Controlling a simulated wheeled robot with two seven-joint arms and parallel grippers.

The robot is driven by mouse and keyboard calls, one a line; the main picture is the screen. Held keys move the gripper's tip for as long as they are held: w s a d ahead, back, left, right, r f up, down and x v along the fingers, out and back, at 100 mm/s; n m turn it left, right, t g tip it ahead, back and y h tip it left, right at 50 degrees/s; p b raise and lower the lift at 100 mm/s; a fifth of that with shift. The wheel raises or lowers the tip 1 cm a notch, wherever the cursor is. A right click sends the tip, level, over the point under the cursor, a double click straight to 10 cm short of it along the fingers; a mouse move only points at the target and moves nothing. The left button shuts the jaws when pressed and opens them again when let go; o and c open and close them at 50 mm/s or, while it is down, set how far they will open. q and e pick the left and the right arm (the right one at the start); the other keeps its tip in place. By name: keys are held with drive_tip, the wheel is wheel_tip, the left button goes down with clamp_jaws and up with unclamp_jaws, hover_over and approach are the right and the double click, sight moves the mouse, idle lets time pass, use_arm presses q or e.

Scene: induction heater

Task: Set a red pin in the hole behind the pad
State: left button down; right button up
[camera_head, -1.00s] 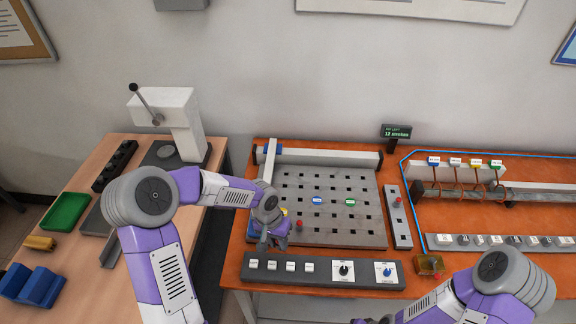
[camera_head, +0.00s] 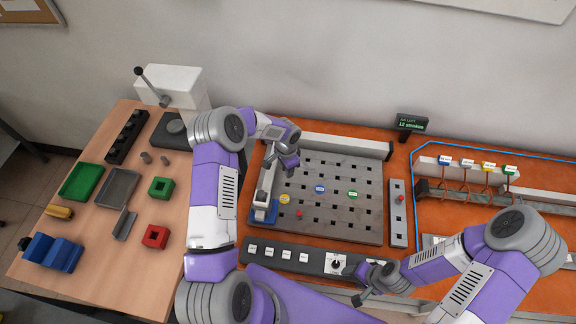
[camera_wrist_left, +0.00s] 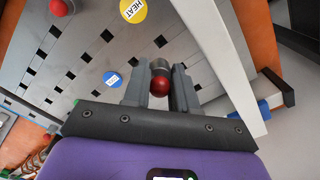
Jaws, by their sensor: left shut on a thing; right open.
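My left gripper (camera_head: 287,166) is over the back left of the grey perforated plate (camera_head: 335,232). In the left wrist view it is shut on a red-headed pin (camera_wrist_left: 160,85); whether the pin's tip is in a hole cannot be told. A second red pin (camera_head: 298,213) stands on the plate in front of the yellow HEAT pad (camera_head: 285,198). A blue pad (camera_head: 320,189) and a green pad (camera_head: 353,194) lie to the right. Another red pin (camera_head: 401,198) stands in a narrow grey strip. My right gripper (camera_head: 365,287) is open and empty by the front control panel.
A sliding bar with a blue foot (camera_head: 263,213) runs along the plate's left side, and a grey rail (camera_head: 350,146) crosses behind it. The control panel (camera_head: 290,257) lies in front. A wooden table (camera_head: 112,240) with trays stands left.

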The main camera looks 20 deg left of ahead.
sight(346, 280)
use_arm(q)
drive_tip(key=shift+f+b, duration=1.3)
drive_tip(key=shift+f, duration=1.35)
use_arm(e)
drive_tip(key=shift+f, duration=1.35)
use_arm(q)
drive_tip(key=shift+f+b, duration=1.1)
use_arm(e)
drive_tip(key=shift+f, duration=1.1)
use_arm(q)
drive_tip(key=shift+f, duration=0.2)
use_arm(e)
drive_tip(key=shift+f, duration=0.25)
use_arm(q)
drive_tip(key=shift+s+d+f+b, duration=0.15)
drive_tip(key=shift+s+b, duration=0.05)
drive_tip(key=shift+b, duration=0.45)
use_arm(e)
drive_tip(key=shift+s+d+f, duration=0.1)
drive_tip(key=shift+d+f, duration=0.05)
drive_tip(key=shift+f, duration=0.2)
use_arm(q)
drive_tip(key=c, duration=0.8)
unclamp_jaws()
